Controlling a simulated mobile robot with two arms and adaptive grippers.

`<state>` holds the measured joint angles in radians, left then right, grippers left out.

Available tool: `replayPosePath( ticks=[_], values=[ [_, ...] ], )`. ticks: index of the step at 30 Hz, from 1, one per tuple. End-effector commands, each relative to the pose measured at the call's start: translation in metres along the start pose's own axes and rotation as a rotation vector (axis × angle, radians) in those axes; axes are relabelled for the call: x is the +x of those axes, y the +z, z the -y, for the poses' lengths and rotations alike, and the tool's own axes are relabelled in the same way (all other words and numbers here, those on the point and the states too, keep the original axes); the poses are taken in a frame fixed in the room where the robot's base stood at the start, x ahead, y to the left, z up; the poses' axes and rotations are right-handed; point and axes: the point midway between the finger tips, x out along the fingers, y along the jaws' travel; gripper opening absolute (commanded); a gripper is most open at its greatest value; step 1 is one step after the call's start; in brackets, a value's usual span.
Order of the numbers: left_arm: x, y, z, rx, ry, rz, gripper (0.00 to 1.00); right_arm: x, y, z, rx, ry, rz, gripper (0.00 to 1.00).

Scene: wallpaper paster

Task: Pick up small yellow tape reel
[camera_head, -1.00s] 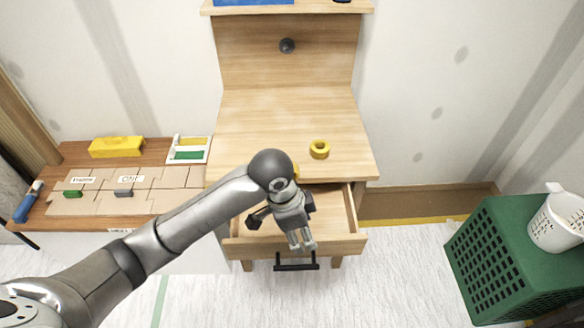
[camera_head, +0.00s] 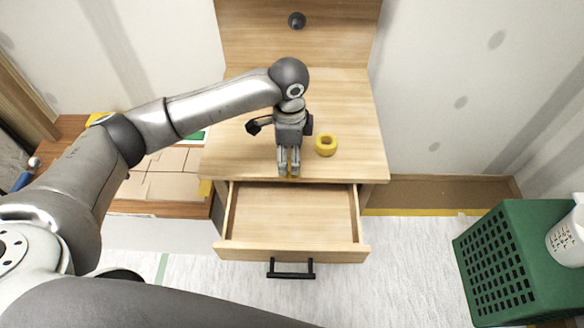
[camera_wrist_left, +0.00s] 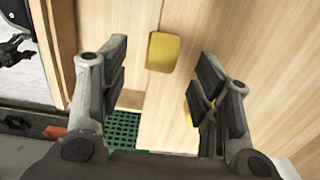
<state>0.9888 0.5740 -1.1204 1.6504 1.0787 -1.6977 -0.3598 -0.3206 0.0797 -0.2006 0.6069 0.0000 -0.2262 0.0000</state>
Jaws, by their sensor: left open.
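A small yellow piece (camera_wrist_left: 163,52), seemingly the small tape reel, lies between and beyond my fingertips in the left wrist view. In the head view only slivers of yellow show at my fingertips; the fingers hide the rest. A yellow tape ring (camera_head: 326,145) lies flat on the desktop (camera_head: 350,115), right of my left gripper. My left gripper (camera_head: 288,172) is open, fingers pointing to the desk's front edge. Its fingers also show in the left wrist view (camera_wrist_left: 160,85), with nothing visibly held. Whether they touch the small reel cannot be told. My right gripper is out of view.
An open, empty wooden drawer (camera_head: 295,210) with a black handle (camera_head: 291,272) juts out below the desktop. A green crate (camera_head: 510,265) with a white cup (camera_head: 570,240) stands at right. A lower wooden surface (camera_head: 165,180) lies left, partly behind my arm.

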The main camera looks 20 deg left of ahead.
Motion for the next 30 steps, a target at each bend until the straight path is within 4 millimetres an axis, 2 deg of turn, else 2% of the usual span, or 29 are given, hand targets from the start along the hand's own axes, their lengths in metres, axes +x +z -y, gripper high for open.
replayPosePath(
  ticks=[4, 9, 12, 21, 30],
  values=[
    [0.011, 0.001, 0.000, -0.001, 0.000, 0.000, 0.57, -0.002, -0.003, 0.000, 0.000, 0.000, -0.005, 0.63],
    [0.038, 0.003, 0.000, 0.000, 0.000, 0.001, 0.57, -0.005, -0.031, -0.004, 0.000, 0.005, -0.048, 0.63],
    [0.049, 0.003, 0.000, 0.000, 0.000, 0.000, 0.57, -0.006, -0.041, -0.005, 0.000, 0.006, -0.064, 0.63],
    [0.055, 0.002, 0.000, 0.001, -0.002, -0.002, 0.57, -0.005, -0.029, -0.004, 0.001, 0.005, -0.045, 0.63],
    [0.054, 0.002, 0.000, 0.001, -0.003, -0.002, 0.19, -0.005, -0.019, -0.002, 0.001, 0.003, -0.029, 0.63]
  ],
)
